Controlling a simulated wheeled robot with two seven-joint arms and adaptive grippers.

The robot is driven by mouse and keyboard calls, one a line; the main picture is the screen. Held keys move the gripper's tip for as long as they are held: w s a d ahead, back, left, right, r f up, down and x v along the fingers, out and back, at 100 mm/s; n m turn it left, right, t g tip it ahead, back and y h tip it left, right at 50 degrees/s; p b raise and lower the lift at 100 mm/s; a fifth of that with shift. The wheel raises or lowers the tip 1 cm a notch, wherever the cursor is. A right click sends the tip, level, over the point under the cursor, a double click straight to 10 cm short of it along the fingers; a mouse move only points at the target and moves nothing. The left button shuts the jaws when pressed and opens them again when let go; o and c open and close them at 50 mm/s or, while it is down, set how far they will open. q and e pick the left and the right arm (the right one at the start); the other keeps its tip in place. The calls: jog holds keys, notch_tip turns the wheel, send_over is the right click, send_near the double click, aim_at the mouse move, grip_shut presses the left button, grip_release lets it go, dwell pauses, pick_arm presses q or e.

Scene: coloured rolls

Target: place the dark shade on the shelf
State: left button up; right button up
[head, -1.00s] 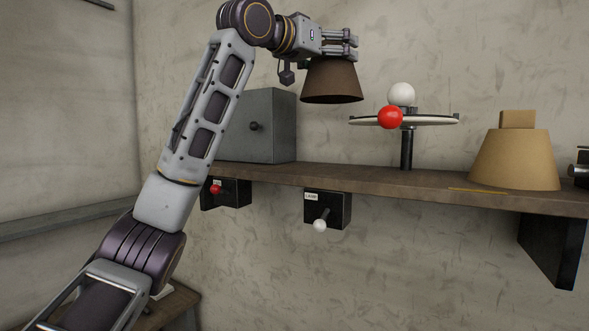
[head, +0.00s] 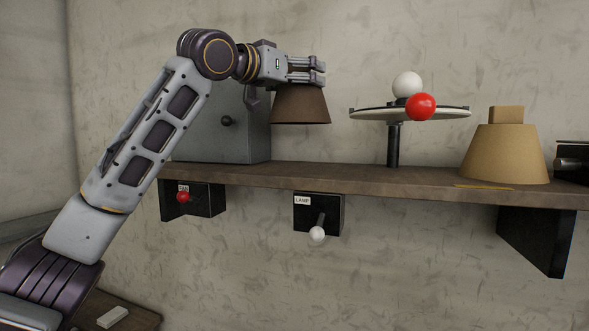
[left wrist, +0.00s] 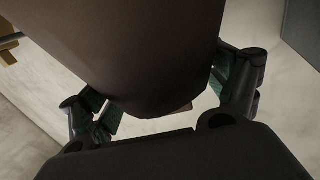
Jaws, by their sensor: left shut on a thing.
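The dark shade (head: 300,106) is a brown cone with its wide end down. My left gripper (head: 318,72) is shut on its top, and the shade hangs level above the shelf (head: 350,176), with a gap under it. In the left wrist view the shade (left wrist: 140,45) fills the upper middle, with the fingers of the left gripper (left wrist: 165,108) on either side of it. What the fingertips press on is partly hidden behind the shade. My right gripper is not in view.
A grey cabinet (head: 228,140) stands left of the shade. Right of it is a round stand (head: 394,145) with a white ball (head: 407,85) and a red ball (head: 421,107), then a tan shade (head: 505,155). Two lever boxes hang below the shelf. Shelf space under the dark shade is clear.

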pick_arm(q)
jog(key=shift+w+a+f, duration=0.1)
jog(key=shift+f, duration=0.6)
notch_tip(320, 180, down, 5)
jog(key=shift+r, duration=0.1)
notch_tip(320, 180, down, 4)
jog(key=shift+r+p, duration=0.1)
jog(key=shift+p, duration=0.2)
dwell(0.4)
